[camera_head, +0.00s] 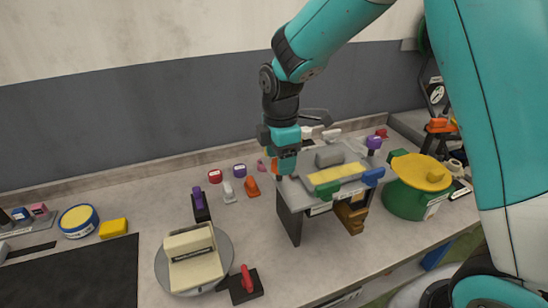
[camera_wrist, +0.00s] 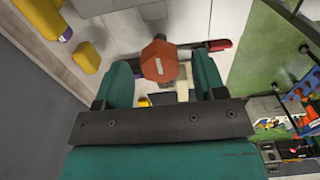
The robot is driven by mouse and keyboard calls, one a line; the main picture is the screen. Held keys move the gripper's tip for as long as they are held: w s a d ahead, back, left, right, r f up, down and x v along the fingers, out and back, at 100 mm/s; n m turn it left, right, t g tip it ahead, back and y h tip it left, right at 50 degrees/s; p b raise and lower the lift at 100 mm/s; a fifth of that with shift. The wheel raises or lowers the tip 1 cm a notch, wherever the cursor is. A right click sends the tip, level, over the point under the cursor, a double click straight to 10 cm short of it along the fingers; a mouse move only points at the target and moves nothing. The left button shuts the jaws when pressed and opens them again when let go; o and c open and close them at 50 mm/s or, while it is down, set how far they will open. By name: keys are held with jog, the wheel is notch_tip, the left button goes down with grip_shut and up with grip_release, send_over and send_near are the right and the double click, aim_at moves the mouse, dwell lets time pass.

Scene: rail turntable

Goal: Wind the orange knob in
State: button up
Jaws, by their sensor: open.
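The orange knob (camera_wrist: 159,61) is a faceted red-orange knob with a pale mark on its face. In the wrist view it sits between the two teal fingers of my gripper (camera_wrist: 162,75), with a gap visible on the left finger's side. My gripper is open and not closed on it. In the head view my gripper (camera_head: 282,165) points down at the left end of a raised grey stand (camera_head: 296,215), and a bit of orange (camera_head: 286,165) shows at its tip.
The stand carries a yellow strip (camera_head: 337,173), with green, blue and purple knobs around it. A round turntable (camera_head: 224,262) with a cream box stands front left, beside a red lever (camera_head: 246,279) on a black block. A green drum (camera_head: 405,201) stands right. Several small coloured handles lie behind.

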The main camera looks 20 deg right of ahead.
jog(key=shift+f, duration=0.55)
jog(key=c, duration=0.9)
jog(key=shift+a, duration=0.4)
jog(key=shift+c, duration=0.2)
jog(key=shift+d, duration=0.15)
